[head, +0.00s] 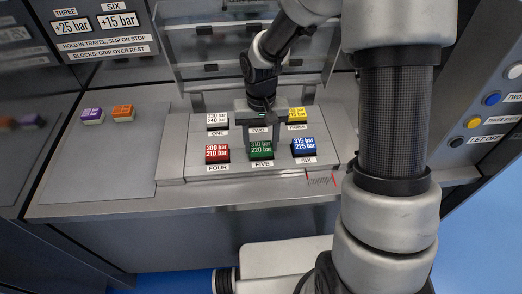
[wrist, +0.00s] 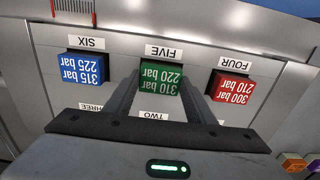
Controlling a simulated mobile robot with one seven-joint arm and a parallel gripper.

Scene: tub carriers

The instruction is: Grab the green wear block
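The green block (head: 261,151), marked 310 bar and 220 bar, sits at place FIVE, in the middle of the panel's near row. My gripper (head: 262,138) points down over it, with one finger to each side. In the wrist view the green block (wrist: 161,79) shows between the tips of my gripper (wrist: 159,76), with the fingers apart. Whether the fingertips are beside the block or still above it, I cannot tell. The TWO place behind is mostly hidden by my gripper.
The red block (head: 217,153) at FOUR and the blue block (head: 304,147) at SIX flank the green one. A white block (head: 217,121) and a yellow block (head: 296,115) stand behind. Purple (head: 92,116) and orange (head: 123,113) blocks lie far left. A clear raised cover (head: 205,50) rises behind.

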